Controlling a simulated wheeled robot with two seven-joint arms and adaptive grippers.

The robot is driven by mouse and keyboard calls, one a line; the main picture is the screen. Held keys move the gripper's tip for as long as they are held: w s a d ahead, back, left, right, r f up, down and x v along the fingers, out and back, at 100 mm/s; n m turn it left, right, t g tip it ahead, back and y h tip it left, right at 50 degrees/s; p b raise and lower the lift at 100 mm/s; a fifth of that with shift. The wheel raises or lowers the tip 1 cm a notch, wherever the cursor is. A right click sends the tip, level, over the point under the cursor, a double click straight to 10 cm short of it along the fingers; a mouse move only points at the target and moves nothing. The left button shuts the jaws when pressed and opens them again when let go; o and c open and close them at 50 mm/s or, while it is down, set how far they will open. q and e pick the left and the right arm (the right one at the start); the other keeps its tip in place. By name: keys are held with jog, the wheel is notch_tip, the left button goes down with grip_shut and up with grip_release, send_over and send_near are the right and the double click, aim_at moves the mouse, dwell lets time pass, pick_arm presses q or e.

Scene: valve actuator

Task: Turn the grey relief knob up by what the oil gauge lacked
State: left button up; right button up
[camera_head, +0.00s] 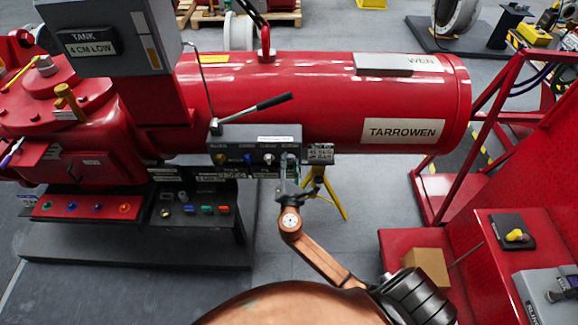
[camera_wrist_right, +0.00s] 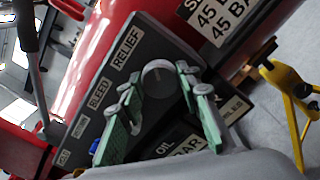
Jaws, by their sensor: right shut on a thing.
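My right gripper (camera_head: 289,176) is at the right end of a dark control block (camera_head: 228,144) on the red cylinder. In the right wrist view, the green fingers of my right gripper (camera_wrist_right: 160,88) are shut on the round grey relief knob (camera_wrist_right: 158,74), one on each side. The RELIEF label (camera_wrist_right: 126,48) lies beside the knob. A plate reading OIL and BAR (camera_wrist_right: 180,146) is partly hidden behind the fingers; I cannot read its number. A white sign with 45 BAR lines (camera_wrist_right: 222,22) stands near the knob. My left gripper is not in view.
A grey box reading TANK 4 CM LOW (camera_head: 90,41) stands upper left. A yellow stand (camera_head: 328,188) is just right of my gripper. A red frame and bench (camera_head: 410,243) fill the right.

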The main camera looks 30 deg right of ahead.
jog(key=m+b, duration=0.2)
jog(key=m, duration=0.1)
jog(key=shift+f+m+b, duration=0.25)
jog(key=shift+m+b, duration=0.15)
pick_arm(q)
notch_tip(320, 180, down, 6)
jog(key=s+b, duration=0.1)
jog(key=b, duration=0.1)
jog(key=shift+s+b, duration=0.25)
jog(key=shift+b, duration=0.05)
pick_arm(e)
jog(key=shift+r+m, duration=0.15)
jog(key=shift+m, duration=1.65)
jog(key=o, duration=1.2)
jog(key=shift+r, duration=0.1)
jog(key=shift+c, duration=0.2)
jog(key=shift+s+a, duration=0.1)
jog(key=shift+s, duration=0.1)
jog(key=v, duration=1.1)
jog(key=shift+s+a, duration=0.15)
jog(key=shift+s, duration=0.15)
